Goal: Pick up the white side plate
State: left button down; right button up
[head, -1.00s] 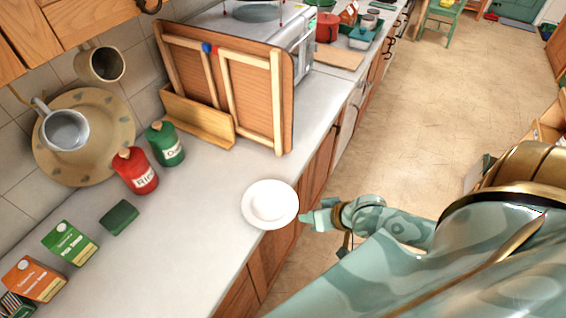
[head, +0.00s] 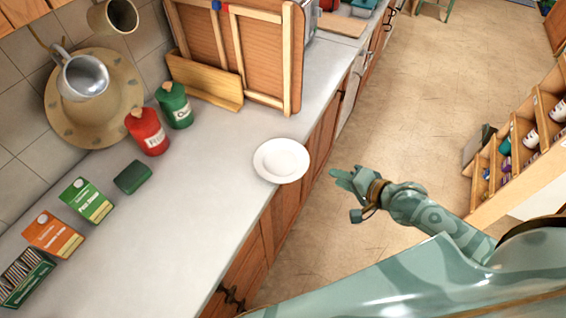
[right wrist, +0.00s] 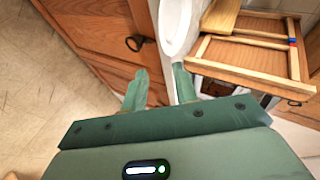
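The white side plate (head: 281,160) lies flat near the front edge of the counter in the head view. In the right wrist view the plate (right wrist: 178,25) shows in part at the top, beyond the fingertips. My right gripper (head: 343,175) is to the right of the plate, out past the counter edge, and apart from it. In the right wrist view its two fingers (right wrist: 160,78) stand apart with nothing between them. My left gripper is not in view.
A red canister (head: 148,132) and a green canister (head: 175,106) stand behind the plate. A wooden framed board (head: 265,62) leans farther along the grey counter (head: 190,230). Counter around the plate is clear.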

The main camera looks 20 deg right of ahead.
jog(key=b+x, duration=0.3)
jog(key=x, duration=0.9)
jog(key=shift+w+r, duration=0.2)
jog(key=shift+w, duration=0.3)
grip_shut()
